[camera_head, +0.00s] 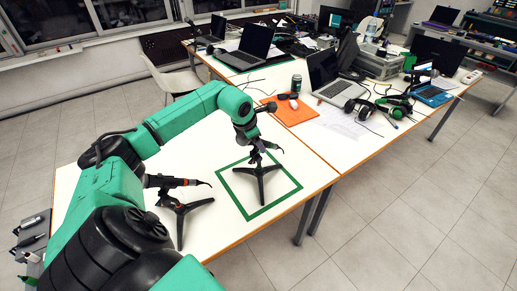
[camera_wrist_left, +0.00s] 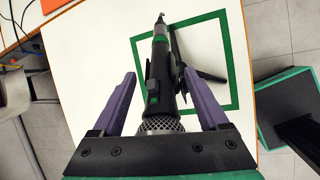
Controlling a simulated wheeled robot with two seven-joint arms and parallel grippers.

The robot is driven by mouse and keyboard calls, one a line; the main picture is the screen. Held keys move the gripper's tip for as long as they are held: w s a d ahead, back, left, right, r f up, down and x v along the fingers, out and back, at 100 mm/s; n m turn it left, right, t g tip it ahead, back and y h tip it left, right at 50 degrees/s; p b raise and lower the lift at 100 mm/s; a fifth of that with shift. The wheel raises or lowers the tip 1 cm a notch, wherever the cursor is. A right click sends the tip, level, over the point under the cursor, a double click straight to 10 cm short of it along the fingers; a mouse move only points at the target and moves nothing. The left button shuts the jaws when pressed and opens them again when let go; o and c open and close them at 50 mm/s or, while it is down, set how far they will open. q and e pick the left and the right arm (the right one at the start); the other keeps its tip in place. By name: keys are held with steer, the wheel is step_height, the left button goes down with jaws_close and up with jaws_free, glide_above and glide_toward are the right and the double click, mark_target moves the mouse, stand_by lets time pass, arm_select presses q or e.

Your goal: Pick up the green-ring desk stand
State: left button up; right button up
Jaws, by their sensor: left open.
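The green-ring desk stand (camera_head: 262,173) is a black tripod inside a green square outline on the white table. It holds a black microphone whose green ring (camera_wrist_left: 160,40) shows in the left wrist view. My left gripper (camera_head: 256,147) is at the top of this stand. In the left wrist view the open purple fingers of the left gripper (camera_wrist_left: 160,73) lie on either side of the microphone, with gaps visible. The mesh head is near the palm, and the tripod legs are partly hidden. My right gripper is not in view.
A similar tripod stand with an orange-ringed microphone (camera_head: 179,204) stands to the left. The green square outline (camera_head: 236,203) is taped near the table's front edge. Laptops, an orange folder (camera_head: 290,111), a dark can (camera_head: 296,83) and headphones lie farther back.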

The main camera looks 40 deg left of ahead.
arm_select(q)
jaws_close()
steer(key=shift+w+r, duration=0.1)
steer(key=shift+r, duration=0.05)
stand_by(1.1)
